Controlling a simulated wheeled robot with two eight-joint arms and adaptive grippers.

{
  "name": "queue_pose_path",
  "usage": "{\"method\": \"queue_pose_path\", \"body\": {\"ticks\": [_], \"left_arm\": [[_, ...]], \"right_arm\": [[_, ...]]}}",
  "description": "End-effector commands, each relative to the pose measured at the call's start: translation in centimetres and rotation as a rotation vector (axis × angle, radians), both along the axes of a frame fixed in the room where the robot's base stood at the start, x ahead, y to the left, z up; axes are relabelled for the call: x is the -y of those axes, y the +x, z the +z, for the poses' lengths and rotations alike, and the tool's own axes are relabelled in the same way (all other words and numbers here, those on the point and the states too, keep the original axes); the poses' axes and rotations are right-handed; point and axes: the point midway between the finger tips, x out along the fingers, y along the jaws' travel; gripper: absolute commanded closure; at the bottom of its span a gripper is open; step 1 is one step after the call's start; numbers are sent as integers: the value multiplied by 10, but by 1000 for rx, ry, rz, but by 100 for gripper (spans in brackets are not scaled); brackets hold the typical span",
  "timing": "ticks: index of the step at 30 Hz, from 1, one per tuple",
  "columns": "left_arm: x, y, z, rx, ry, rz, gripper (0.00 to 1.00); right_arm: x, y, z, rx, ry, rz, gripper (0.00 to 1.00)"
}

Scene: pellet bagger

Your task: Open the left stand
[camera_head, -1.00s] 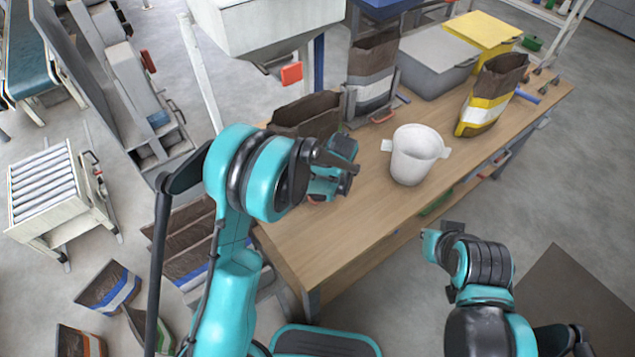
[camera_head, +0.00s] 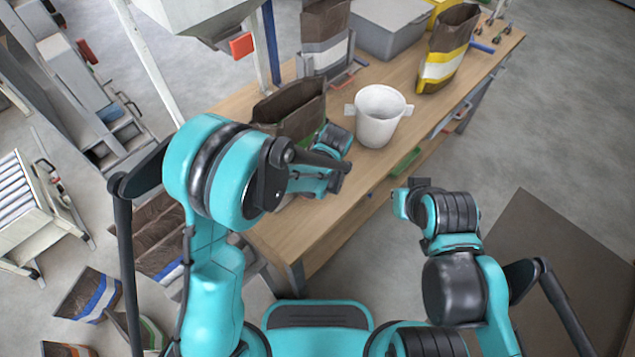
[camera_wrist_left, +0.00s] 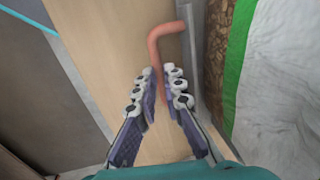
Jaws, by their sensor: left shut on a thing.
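The left stand shows in the left wrist view as a grey metal edge (camera_wrist_left: 188,50) beside a brown bag with green and white bands (camera_wrist_left: 278,100). A red bent handle (camera_wrist_left: 165,40) sticks out from it over the table. My left gripper (camera_wrist_left: 161,85) is shut on this handle's straight part, the bend showing beyond the fingertips. In the head view the open-topped brown bag (camera_head: 290,108) stands behind my left gripper (camera_head: 335,178), whose arm hides most of the stand and the handle. My right gripper (camera_head: 418,184) is beside the table's front edge; its fingers are too small to read.
A white bucket (camera_head: 380,118) stands on the wooden table (camera_head: 310,245) right of my left gripper. Another stand with a bag (camera_head: 325,25) and a red handle (camera_head: 346,78) is behind. A yellow-banded bag (camera_head: 447,50) and grey bin (camera_head: 392,28) are farther back. A hopper (camera_head: 200,15) overhangs.

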Motion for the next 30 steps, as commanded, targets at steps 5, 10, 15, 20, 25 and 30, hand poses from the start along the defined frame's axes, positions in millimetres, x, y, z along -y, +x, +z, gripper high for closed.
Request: {"method": "queue_pose_path", "body": {"ticks": [5, 10, 15, 20, 25, 30], "left_arm": [[0, 0, -1, -1, -1, 0, 100], [0, 0, 0, -1, -1, 0, 69], [0, 0, 0, -1, -1, 0, 69], [0, 0, 2, 0, 0, 0, 69], [3, -3, 24, 0, 0, -2, 69], [8, -9, 62, 0, 0, -1, 69]], "right_arm": [[0, 0, 0, 0, 0, 0, 100], [0, 0, 0, 0, 0, 0, 100], [0, 0, 0, 0, 0, 0, 100], [0, 0, 0, 0, 0, 0, 100], [0, 0, 0, 0, 0, 0, 100], [0, 0, 0, 0, 0, 0, 100]]}}
